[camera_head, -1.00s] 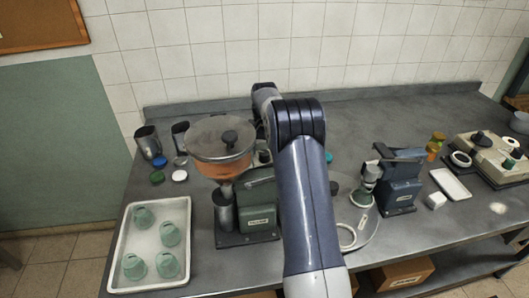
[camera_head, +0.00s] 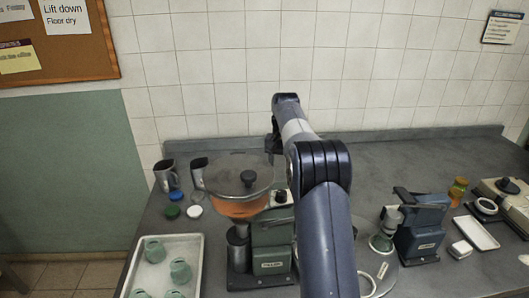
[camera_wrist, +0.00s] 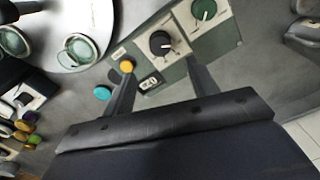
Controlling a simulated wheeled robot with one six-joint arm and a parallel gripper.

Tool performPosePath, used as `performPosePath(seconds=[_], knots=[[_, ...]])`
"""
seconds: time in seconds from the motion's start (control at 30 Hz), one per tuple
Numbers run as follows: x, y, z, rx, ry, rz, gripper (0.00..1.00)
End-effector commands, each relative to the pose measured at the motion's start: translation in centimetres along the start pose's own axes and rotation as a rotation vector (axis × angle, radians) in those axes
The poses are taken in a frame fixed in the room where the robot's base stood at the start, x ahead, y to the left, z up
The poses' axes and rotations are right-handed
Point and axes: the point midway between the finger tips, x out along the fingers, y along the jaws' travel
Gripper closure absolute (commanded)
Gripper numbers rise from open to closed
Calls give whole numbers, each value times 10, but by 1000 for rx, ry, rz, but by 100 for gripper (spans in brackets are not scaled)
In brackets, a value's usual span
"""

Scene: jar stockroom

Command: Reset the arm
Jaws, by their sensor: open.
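My gripper (camera_wrist: 160,66) shows in the wrist view with its two fingers apart and nothing between them. Beyond the fingers is a grey-green control box with a black knob (camera_wrist: 161,43), a green knob (camera_wrist: 203,10) and a yellow button (camera_wrist: 126,66). In the head view my arm rises over the middle of the worktop, just right of the filler machine (camera_head: 270,245). Its far end stands against the tiled wall, and the fingers cannot be made out there.
The filler's bowl (camera_head: 238,190) is close left of my arm. A tray (camera_head: 193,246) of green jars stands farther left. A blue capping machine (camera_head: 420,228) and a round plate (camera_head: 385,275) are to the right. A tiled wall (camera_head: 400,70) closes off the back.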

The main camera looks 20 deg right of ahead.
Motion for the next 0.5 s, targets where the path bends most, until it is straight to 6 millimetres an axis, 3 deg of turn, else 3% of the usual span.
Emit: performPosePath(seconds=[0.17, 0.5], knots=[[20, 0, 1, 0, -4, 1, 44], [83, 0, 1, 0, -5, 2, 44]])
